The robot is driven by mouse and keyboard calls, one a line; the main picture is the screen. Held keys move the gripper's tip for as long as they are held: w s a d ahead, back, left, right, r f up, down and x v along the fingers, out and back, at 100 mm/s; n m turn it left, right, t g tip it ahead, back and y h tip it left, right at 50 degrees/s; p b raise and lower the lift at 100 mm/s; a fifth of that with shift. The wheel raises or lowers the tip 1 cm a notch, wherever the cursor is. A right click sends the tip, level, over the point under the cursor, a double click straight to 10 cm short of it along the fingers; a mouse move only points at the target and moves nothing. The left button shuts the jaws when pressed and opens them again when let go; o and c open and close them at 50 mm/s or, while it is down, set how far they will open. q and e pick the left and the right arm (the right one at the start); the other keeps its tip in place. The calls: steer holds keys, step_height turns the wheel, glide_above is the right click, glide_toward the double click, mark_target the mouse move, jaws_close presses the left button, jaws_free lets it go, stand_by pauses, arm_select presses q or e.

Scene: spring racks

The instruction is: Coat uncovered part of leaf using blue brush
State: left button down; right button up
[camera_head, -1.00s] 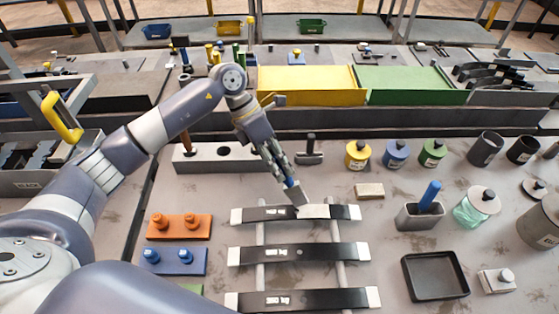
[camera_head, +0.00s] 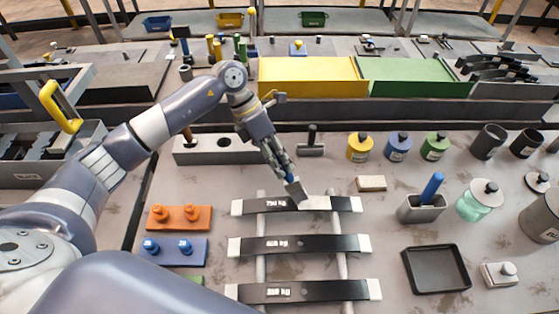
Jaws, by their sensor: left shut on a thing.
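The top leaf (camera_head: 273,206) is a dark flat strip with pale ends, lying across two grey rails. A light grey patch (camera_head: 316,203) right of its middle looks uncoated. My left gripper (camera_head: 279,164) is shut on a brush (camera_head: 295,190) with a little blue showing above its grey head. The brush head points down at the top leaf, at the left edge of the light patch; whether it touches is hard to tell. The gripper hides most of the handle. My right gripper is not in view.
Two more dark leaves (camera_head: 300,244) lie nearer on the rails. A grey holder (camera_head: 418,212) with a blue handle stands right, beside a black tray (camera_head: 409,273). Yellow, blue and green jars stand behind. Orange (camera_head: 172,224) and blue (camera_head: 170,258) blocks are left.

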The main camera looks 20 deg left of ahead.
arm_select(q)
steer(key=shift+f, duration=0.2)
steer(key=shift+w+d+b, duration=0.25)
steer(key=shift+d+b, duration=0.05)
steer(key=shift+d, duration=0.25)
steer(key=shift+w+d+b, duration=0.2)
steer(key=shift+d+b, duration=0.05)
steer(key=shift+d, duration=0.25)
steer(key=shift+w+d+b, duration=0.9)
steer(key=shift+d, duration=1.25)
steer(key=shift+s+a+b, duration=0.2)
steer(key=shift+s+a, duration=0.25)
steer(key=shift+a, duration=0.65)
steer(key=shift+s+a+b, duration=0.15)
steer(key=shift+s+a, duration=0.35)
steer(key=shift+a, duration=0.6)
steer(key=shift+s+a+b, duration=0.2)
steer(key=shift+s+a, duration=0.25)
steer(key=shift+a, duration=0.65)
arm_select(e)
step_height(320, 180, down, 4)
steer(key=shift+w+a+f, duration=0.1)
arm_select(q)
steer(key=shift+d, duration=0.1)
